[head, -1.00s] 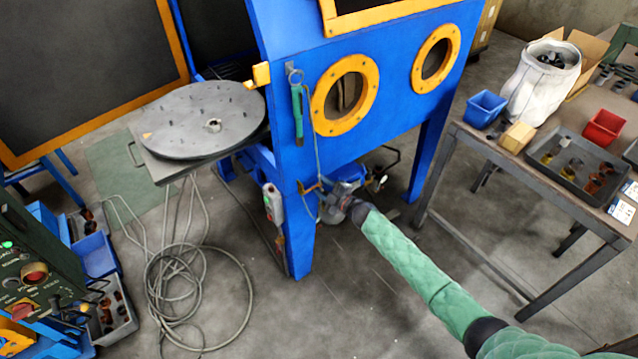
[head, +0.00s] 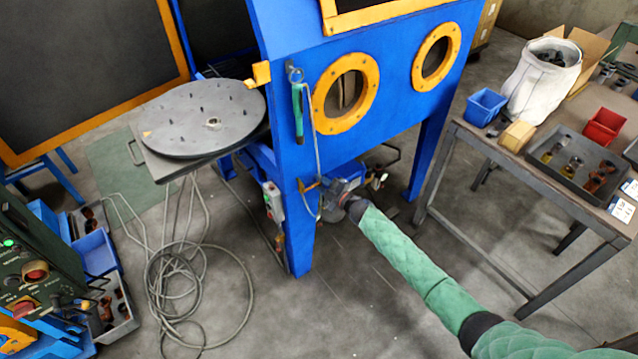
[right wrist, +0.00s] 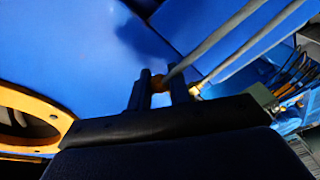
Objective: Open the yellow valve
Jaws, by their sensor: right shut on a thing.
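The yellow valve (head: 308,186) is a small yellow-orange handle low on the front of the blue cabinet (head: 385,115), near its front leg. My right gripper (head: 326,192) reaches it from the right, at the end of the green-sleeved arm. My left gripper is out of view.
A grey hose (head: 319,140) hangs down the cabinet front beside the valve. A switch box (head: 273,201) is on the leg to the left. A round turntable (head: 204,118) juts out at left, with coiled cables (head: 180,285) below. A workbench (head: 465,140) stands at right.

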